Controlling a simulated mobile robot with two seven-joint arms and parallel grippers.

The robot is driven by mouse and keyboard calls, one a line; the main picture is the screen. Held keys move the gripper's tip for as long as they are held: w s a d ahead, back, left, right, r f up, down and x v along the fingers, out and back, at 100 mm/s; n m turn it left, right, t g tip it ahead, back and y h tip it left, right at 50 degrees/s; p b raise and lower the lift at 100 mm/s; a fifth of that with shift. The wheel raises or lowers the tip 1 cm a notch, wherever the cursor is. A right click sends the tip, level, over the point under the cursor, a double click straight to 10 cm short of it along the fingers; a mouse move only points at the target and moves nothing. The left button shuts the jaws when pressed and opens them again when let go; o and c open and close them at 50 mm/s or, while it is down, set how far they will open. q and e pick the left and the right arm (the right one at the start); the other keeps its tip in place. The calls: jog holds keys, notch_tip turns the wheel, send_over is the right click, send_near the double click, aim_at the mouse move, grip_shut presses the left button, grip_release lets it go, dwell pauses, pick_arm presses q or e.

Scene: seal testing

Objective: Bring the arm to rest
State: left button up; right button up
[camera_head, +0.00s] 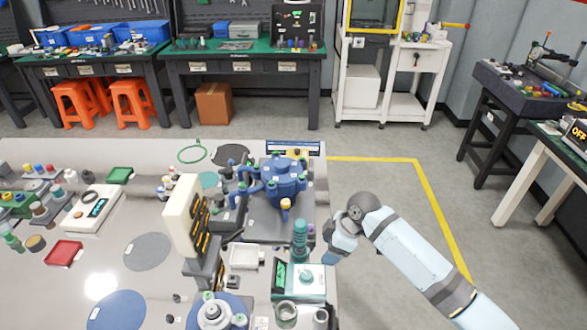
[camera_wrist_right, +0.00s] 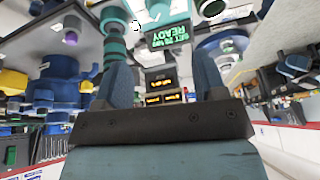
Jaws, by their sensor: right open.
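My right arm comes in from the lower right in the head view. My left gripper is not in view.
A blue multi-port device (camera_head: 284,180) and a cream panel (camera_head: 183,214) stand close by on the table. Open grey floor with a yellow line (camera_head: 440,215) lies to the right. A white cart (camera_head: 382,75) and workbenches stand at the back.

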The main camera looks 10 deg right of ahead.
jog(key=shift+f, duration=0.1)
jog(key=s+a+f+m+t+p, duration=0.1)
jog(key=s+a+f+m+t, duration=0.2)
jog(key=s, duration=0.5)
jog(key=s+f+m+t+p, duration=0.2)
jog(key=s+f+m+t, duration=0.25)
jog(key=s, duration=0.25)
jog(key=s+r+m+t+h, duration=0.1)
jog(key=s+r+m+t, duration=0.1)
jog(key=s, duration=0.6)
jog(key=shift+s+d+r+m, duration=0.15)
jog(key=shift+d+r+m, duration=0.2)
jog(key=shift+m, duration=0.1)
